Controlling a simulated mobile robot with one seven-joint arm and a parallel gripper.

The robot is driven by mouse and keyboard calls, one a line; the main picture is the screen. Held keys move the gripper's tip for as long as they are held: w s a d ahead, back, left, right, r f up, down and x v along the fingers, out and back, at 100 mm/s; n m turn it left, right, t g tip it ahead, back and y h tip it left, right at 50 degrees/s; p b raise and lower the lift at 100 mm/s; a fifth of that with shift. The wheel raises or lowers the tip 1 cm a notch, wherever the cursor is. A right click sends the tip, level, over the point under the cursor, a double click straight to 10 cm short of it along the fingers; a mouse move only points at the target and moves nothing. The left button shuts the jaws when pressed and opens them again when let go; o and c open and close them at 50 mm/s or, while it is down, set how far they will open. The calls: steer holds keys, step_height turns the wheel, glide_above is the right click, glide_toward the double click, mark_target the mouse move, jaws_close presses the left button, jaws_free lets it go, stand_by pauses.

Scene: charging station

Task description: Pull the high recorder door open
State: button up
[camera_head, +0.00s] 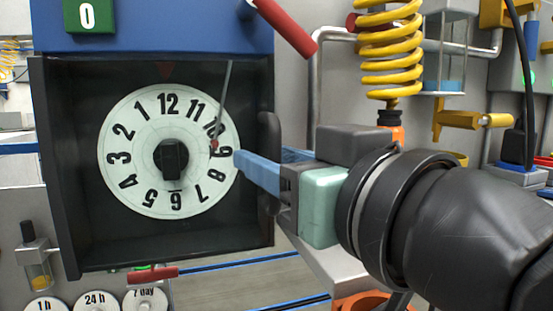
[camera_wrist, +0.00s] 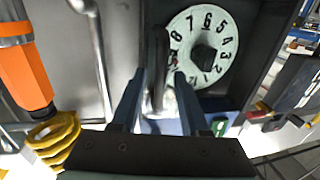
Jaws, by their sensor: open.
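The high recorder (camera_head: 155,28) is a blue-topped box with a black-framed front and a white numbered dial (camera_head: 120,130). Its door (camera_head: 225,250) looks shut, though the clear pane is hard to see. A dark upright door handle (camera_head: 268,135) is at the right side of the frame. My gripper (camera_head: 262,158) is open at the handle, its blue fingers pointing left. In the wrist view, the handle (camera_wrist: 158,60) stands between the two fingers of my gripper (camera_wrist: 158,85). I cannot tell whether either finger touches it.
A yellow spring (camera_head: 388,50) and an orange fitting are to the right, above my wrist. A red lever (camera_head: 287,27) sticks out above the handle. A red-handled part (camera_head: 152,274) and several labelled dials are below the recorder. A grey pipe (camera_head: 315,85) runs close beside it.

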steer(key=shift+s, duration=0.1)
jaws_close()
stand_by(1.3)
